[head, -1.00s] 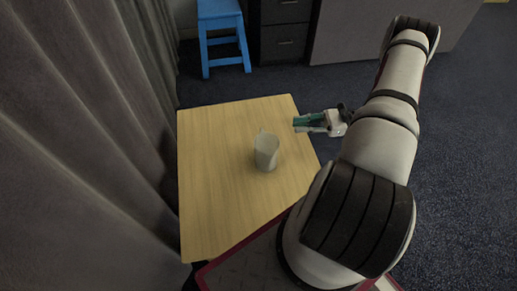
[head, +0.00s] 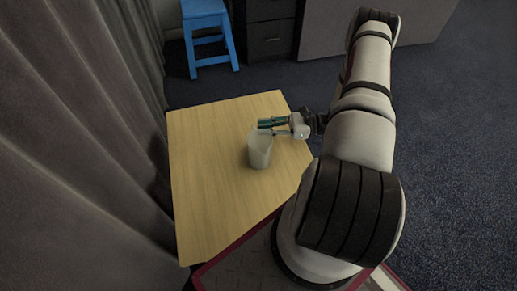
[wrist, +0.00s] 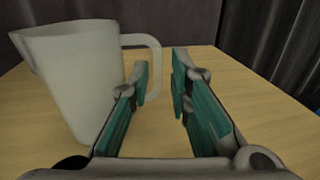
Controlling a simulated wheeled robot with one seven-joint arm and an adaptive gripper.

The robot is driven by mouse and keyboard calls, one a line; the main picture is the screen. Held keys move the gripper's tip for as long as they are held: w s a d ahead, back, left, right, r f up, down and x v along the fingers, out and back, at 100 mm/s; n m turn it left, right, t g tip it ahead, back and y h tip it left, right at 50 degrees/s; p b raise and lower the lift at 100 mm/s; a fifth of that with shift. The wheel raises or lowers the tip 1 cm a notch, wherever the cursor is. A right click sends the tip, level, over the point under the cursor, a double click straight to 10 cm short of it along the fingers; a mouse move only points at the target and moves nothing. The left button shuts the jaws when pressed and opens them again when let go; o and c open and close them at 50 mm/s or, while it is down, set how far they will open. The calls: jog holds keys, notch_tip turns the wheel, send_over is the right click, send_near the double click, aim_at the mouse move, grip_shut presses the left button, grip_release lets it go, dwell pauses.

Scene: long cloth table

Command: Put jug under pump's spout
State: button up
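A whitish jug (head: 259,152) stands upright on the wooden table. In the wrist view the jug (wrist: 75,75) is at the left, its handle pointing right toward the space ahead of my fingers. My gripper (head: 266,126) is at the far right side of the jug in the head view, close to its rim. No pump or spout is in view.
The wooden table (head: 205,190) is bare around the jug. A grey curtain (head: 75,150) hangs along its left side. A blue stool (head: 208,35) and dark drawers (head: 268,40) stand beyond it on the floor.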

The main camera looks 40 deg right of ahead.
aim_at(253, 129)
jog(key=b+x, duration=0.1)
jog(key=x, duration=0.3)
jog(key=shift+a+f, duration=0.2)
grip_shut()
jog(key=shift+r, duration=0.15)
